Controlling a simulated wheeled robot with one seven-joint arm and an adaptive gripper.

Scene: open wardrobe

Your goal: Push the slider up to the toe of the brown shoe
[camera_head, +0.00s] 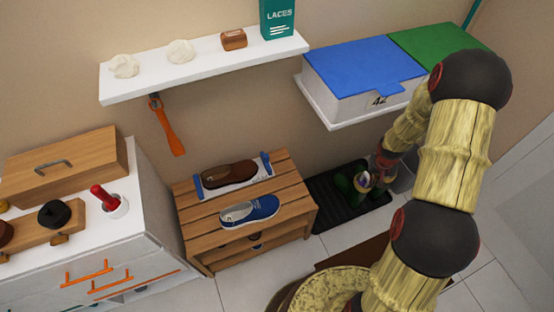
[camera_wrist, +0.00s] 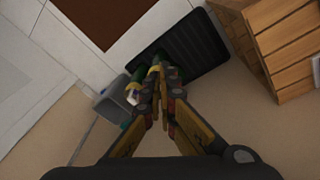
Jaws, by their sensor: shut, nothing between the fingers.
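The brown shoe (camera_head: 230,173) lies on a white measuring board on top of the wooden rack. A blue upright piece (camera_head: 197,187) stands at the board's left end and another blue piece (camera_head: 266,162) at its right end, close to the shoe. I cannot tell which is the slider. My gripper (camera_head: 372,177) is right of the rack, over the black mat, apart from the board. In the wrist view my gripper (camera_wrist: 161,82) has its fingers together and empty, in front of green boots (camera_wrist: 157,72). The shoe is not clearly visible there.
A blue shoe (camera_head: 250,211) sits in front on the rack (camera_head: 200,222). Green boots (camera_head: 345,183) stand on the black mat (camera_head: 325,200). A white shelf (camera_head: 205,70) and a box with a blue lid (camera_head: 362,68) hang above. A white drawer unit (camera_head: 150,215) stands left.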

